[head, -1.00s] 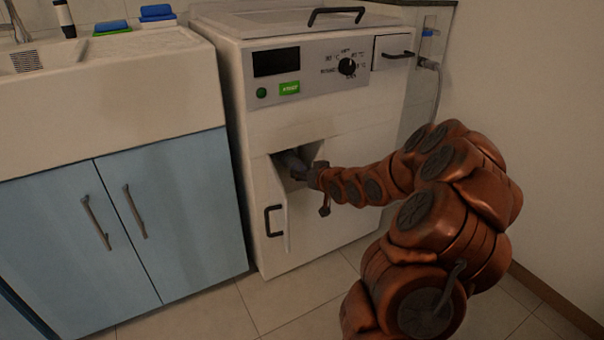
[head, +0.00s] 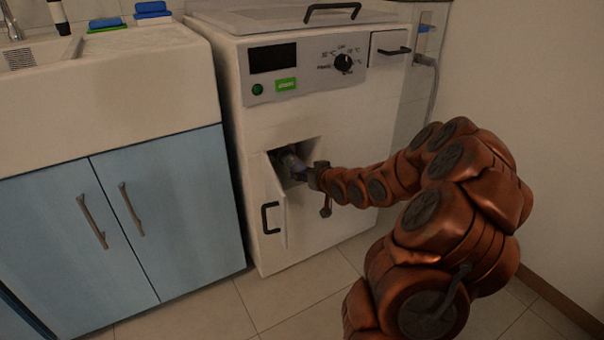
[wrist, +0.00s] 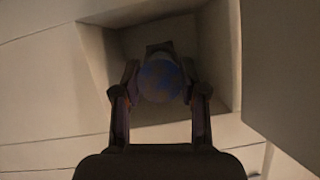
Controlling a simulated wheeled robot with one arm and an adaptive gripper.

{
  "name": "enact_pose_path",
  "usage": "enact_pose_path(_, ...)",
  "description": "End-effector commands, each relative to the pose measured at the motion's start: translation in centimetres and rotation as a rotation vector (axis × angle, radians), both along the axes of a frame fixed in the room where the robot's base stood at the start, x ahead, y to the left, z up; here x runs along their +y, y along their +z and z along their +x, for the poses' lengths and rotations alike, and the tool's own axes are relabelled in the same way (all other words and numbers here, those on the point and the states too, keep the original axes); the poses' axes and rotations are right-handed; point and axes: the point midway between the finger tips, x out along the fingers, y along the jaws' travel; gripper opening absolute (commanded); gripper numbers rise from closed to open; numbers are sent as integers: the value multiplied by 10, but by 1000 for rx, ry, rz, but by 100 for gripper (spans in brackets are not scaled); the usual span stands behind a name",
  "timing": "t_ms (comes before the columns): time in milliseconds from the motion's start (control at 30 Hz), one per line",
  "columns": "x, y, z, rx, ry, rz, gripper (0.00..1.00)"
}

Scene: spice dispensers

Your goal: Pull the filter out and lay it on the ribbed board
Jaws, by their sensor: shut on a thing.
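My gripper (head: 297,170) is at the low square opening in the front of the white machine (head: 345,130). In the wrist view my gripper (wrist: 160,78) has its two fingers closed on either side of a round, dark bluish filter (wrist: 160,82). The filter is at the opening's recess; how much of it is still inside is hard to tell. In the head view the gripper mostly hides it. The pale ribbed board (head: 140,42) appears to be the draining surface beside the sink, at the upper left.
The machine's small hatch door (head: 272,208) stands open left of my gripper, its edge close by. Blue and green sponges (head: 108,25) lie at the back of the sink counter. Blue cabinets (head: 115,215) stand below. A wall is at the right.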

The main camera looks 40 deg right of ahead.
Motion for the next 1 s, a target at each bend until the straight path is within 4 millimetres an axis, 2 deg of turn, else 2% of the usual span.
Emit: enact_pose_path(1000, 1, 0, -13, -1, 0, 0, 0)
